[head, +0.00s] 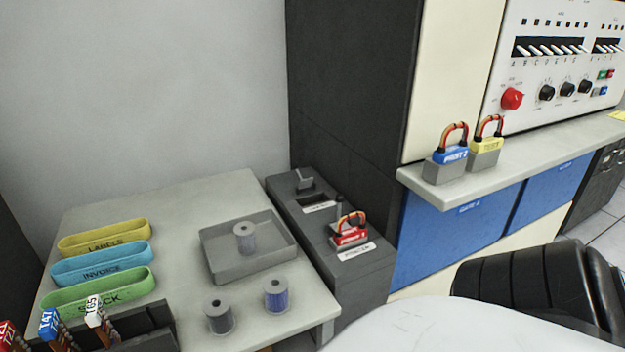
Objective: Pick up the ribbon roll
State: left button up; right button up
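Three spool-shaped rolls with hollow centres are in the head view, and I cannot tell which is the ribbon roll. One grey roll (246,238) stands upright in a shallow grey tray (284,257). A second grey roll (218,317) stands on the light grey table (180,222) near its front edge. A third roll with blue-violet winding (277,295) stands to the right of it, in front of the tray. Neither of my grippers is in view.
Yellow (104,238), blue (102,263) and green (98,289) labelled bins line the table's left. A dark rack (140,335) with tags sits in front. A dark grey unit (365,270) with a red padlock (350,236) borders the right. A black padded seat (510,280) stands further right.

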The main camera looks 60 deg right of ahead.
aim_at(217, 307)
jog(key=z, duration=1.05)
jog(key=i, duration=0.5)
jog(key=z, duration=0.45)
jog(key=k, duration=0.65)
jog(key=z, duration=0.15)
